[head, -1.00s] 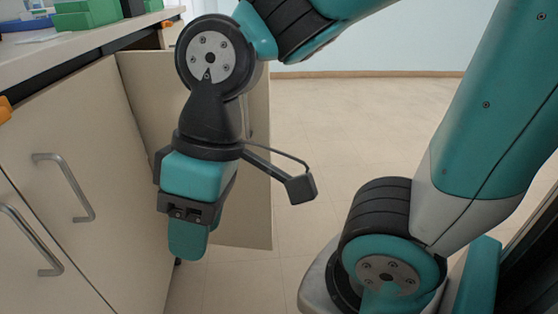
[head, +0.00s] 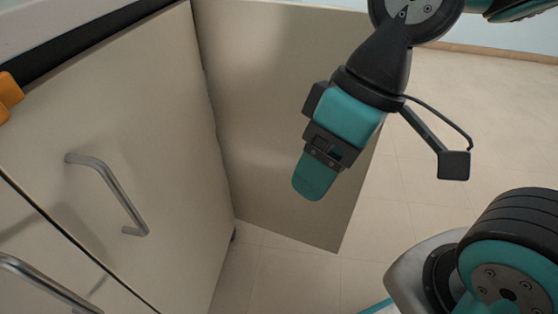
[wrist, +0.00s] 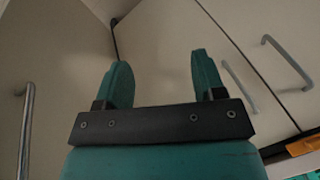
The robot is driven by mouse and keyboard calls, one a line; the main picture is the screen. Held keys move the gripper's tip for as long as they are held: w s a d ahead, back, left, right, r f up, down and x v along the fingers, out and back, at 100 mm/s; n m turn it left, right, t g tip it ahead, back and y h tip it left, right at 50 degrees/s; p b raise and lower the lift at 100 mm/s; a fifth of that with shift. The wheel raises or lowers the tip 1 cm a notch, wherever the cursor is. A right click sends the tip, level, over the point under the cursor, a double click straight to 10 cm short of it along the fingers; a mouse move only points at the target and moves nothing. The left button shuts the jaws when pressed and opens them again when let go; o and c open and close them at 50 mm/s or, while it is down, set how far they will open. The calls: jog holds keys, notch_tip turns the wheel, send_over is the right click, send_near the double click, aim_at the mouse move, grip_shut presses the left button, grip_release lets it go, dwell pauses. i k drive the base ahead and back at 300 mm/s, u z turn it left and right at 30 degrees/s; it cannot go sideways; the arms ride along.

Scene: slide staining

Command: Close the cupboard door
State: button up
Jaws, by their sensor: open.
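The cupboard door (head: 265,100) stands open, swung out from the beige cupboard front, in the middle of the head view. In the wrist view, a beige panel with a handle (wrist: 26,125) at the left appears to be this door. My gripper (head: 315,180) hangs in front of the door's face, near its free side, and hides part of it. The wrist view shows two teal fingers spread apart with nothing between them, so my gripper (wrist: 161,80) is open and empty. I cannot tell whether it touches the door.
A closed cupboard door with a handle (head: 110,190) is at the left, with another handle (head: 45,285) below it. The dark-edged countertop (head: 85,45) runs above, with an orange object (head: 8,95) on its edge.

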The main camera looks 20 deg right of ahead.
aim_at(263, 60)
jog(key=z, duration=0.5)
jog(key=k, duration=1.1)
jog(key=u, duration=0.2)
jog(key=i, duration=0.5)
jog(key=u, duration=0.45)
